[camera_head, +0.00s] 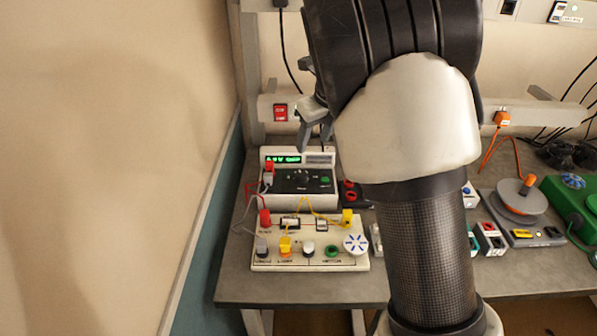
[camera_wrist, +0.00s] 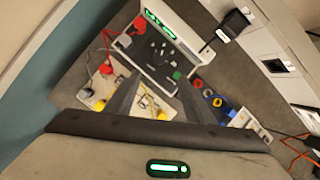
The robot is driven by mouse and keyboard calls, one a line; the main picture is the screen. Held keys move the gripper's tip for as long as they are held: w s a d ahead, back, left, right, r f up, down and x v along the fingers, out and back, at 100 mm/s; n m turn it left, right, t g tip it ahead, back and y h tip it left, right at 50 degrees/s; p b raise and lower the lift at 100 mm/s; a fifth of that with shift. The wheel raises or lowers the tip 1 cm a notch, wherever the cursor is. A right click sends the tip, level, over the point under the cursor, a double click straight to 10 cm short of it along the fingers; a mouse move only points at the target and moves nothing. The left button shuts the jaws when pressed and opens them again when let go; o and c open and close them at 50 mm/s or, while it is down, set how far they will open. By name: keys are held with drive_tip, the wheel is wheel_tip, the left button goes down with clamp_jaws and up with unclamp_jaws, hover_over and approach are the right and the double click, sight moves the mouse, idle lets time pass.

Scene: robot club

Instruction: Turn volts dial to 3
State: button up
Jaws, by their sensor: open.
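The power unit (camera_head: 262,200) stands on the bench, with a lit green display (camera_head: 283,159) whose digits I cannot read. A black dial (camera_head: 301,179) sits on its dark front panel, next to a green knob (camera_head: 324,181); the printing is too small to read. The unit also shows in the wrist view (camera_wrist: 148,70), with its green display (camera_wrist: 160,23) at the top. My gripper (camera_head: 315,132) is open and empty, above and behind the unit in the head view, partly hidden by my arm. In the wrist view its fingers (camera_wrist: 156,97) point toward the panel, apart from it.
A wall (camera_head: 120,150) is close on the left. A red switch (camera_head: 280,112) is on the rail behind. Several devices, including an orange-topped turntable (camera_head: 515,200), stand at right.

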sight(302, 174)
drive_tip(key=x, duration=1.7)
drive_tip(key=shift+s+d, duration=0.1)
drive_tip(key=c, duration=1)
drive_tip(key=shift+d+n+b, duration=0.1)
drive_tip(key=shift+n+b, duration=0.2)
drive_tip(key=n, duration=0.2)
drive_tip(key=n+g+y, duration=0.1)
drive_tip(key=n, duration=0.1)
drive_tip(key=shift+w+d, duration=0.15)
drive_tip(key=shift+w, duration=0.05)
drive_tip(key=n, duration=0.2)
drive_tip(key=n+g+y, duration=0.1)
drive_tip(key=n, duration=0.1)
drive_tip(key=shift+w+g, duration=0.1)
drive_tip(key=shift+g, duration=0.2)
drive_tip(key=shift+n, duration=0.4)
